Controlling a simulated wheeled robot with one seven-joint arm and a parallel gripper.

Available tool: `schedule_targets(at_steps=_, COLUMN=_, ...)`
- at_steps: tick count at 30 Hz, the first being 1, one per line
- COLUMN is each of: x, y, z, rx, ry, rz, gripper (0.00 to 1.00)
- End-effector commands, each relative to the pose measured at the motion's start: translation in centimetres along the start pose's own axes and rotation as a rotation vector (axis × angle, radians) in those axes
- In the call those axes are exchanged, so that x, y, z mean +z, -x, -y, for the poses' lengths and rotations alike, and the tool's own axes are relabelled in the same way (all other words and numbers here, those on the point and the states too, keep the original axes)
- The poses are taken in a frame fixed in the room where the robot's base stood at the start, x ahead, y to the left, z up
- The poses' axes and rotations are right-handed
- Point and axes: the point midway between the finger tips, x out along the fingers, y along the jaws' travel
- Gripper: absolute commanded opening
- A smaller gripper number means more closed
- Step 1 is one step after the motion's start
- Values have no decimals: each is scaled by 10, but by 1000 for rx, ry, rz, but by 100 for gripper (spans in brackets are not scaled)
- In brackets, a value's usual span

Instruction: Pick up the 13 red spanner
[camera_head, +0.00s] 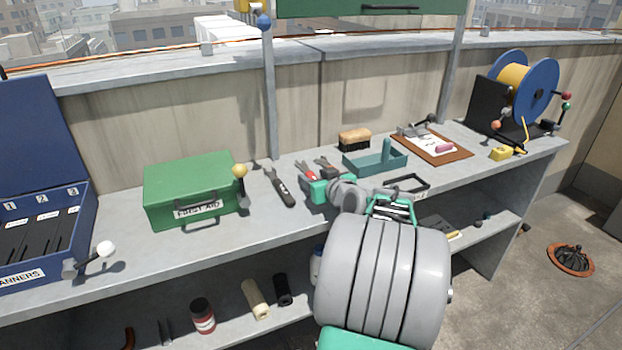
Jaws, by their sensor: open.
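A spanner with red on it (308,173) lies on the grey bench top, just beyond my gripper, its jaw end pointing away. A second tool with red and dark parts (328,168) lies just to its right. A dark-handled spanner (284,188) lies to the left. Size numbers are too small to read, so I cannot tell which is the 13. My gripper (318,190) is low over the bench, close to the near ends of the two red tools. My wrist and arm partly hide it; I see nothing held.
A green first-aid box (188,180) and a blue spanner case (45,235) stand to the left. A teal tray (375,162), a brush (355,138), a clipboard (445,148) and a cable reel (535,88) are to the right. A metal post (270,95) rises behind the spanners.

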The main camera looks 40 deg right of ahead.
Motion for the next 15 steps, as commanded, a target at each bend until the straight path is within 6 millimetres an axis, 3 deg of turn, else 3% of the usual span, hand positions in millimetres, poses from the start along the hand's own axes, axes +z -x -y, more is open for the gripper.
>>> schedule_targets(at_steps=7, x=0, y=-4, z=0, rx=1, ry=0, rz=-1, gripper=49)
schedule_targets(at_steps=15, x=0, y=-4, z=0, rx=1, ry=1, rz=0, gripper=26)
